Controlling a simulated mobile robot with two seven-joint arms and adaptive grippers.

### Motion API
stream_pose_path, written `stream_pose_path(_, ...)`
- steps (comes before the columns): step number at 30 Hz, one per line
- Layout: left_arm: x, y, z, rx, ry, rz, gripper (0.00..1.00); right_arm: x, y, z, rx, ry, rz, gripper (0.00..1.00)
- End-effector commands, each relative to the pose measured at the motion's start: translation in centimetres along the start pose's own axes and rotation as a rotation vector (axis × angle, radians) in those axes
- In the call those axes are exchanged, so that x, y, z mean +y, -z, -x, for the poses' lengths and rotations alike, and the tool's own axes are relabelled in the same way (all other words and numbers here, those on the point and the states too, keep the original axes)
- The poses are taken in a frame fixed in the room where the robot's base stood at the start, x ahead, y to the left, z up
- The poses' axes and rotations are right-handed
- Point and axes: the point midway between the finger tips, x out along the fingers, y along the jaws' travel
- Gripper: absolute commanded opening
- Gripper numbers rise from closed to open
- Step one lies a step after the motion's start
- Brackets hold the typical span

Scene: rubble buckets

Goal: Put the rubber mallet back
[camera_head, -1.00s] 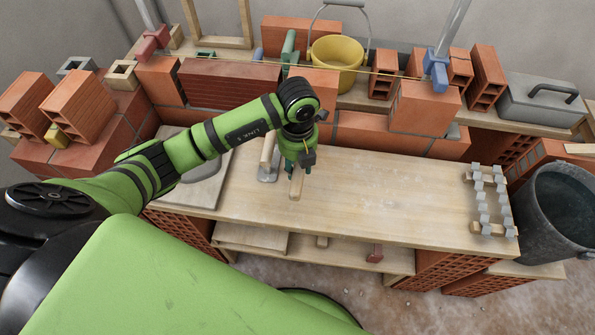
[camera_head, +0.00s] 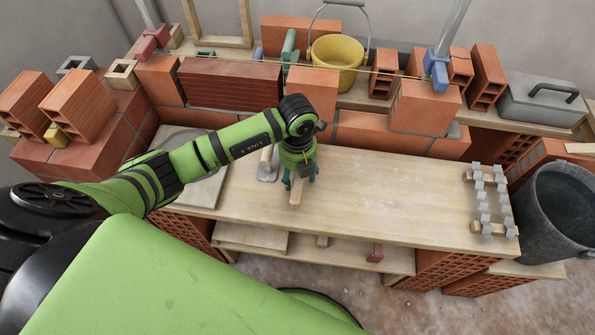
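My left gripper (camera_head: 299,182) points down over the wooden bench (camera_head: 390,205), left of its middle. Its dark green fingers stand apart, on either side of a pale wooden handle (camera_head: 296,198). The handle's near end sticks out toward me; the rest is hidden under the gripper, so I cannot tell whether this is the rubber mallet or whether the fingers press on it. A trowel (camera_head: 267,176) with a wooden handle lies just left of the gripper. A tool with a reddish head (camera_head: 374,253) shows on the lower shelf. My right gripper is not in view.
A grey block rack (camera_head: 487,200) stands at the bench's right end, with a dark bucket (camera_head: 552,215) beyond it. A brick wall with a string line, a yellow bucket (camera_head: 337,62) and a grey toolbox (camera_head: 542,103) are behind. The bench between gripper and rack is clear.

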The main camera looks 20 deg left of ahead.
Motion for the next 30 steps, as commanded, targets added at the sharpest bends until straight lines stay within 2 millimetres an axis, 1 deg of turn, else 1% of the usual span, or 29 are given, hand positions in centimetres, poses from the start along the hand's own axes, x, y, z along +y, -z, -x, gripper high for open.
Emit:
stream_pose_path(5,0.0,0.0,0.1,0.0,0.0,0.0,0.6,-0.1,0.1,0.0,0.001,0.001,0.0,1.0)
stream_pose_path(8,0.0,0.0,0.5,0.0,0.0,0.0,0.6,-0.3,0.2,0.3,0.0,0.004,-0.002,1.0)
stream_pose_path(11,0.0,-0.1,1.8,-0.003,0.002,-0.001,0.6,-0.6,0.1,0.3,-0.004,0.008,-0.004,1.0)
stream_pose_path(21,-0.1,-0.1,9.1,-0.005,0.003,-0.001,0.6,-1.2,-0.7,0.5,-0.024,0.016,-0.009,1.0)
stream_pose_path(25,0.0,-0.1,11.0,-0.003,0.001,0.0,0.6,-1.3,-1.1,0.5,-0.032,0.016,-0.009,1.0)
stream_pose_path(30,0.0,0.0,12.2,0.0,-0.001,0.0,0.6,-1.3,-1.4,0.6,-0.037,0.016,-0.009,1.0)
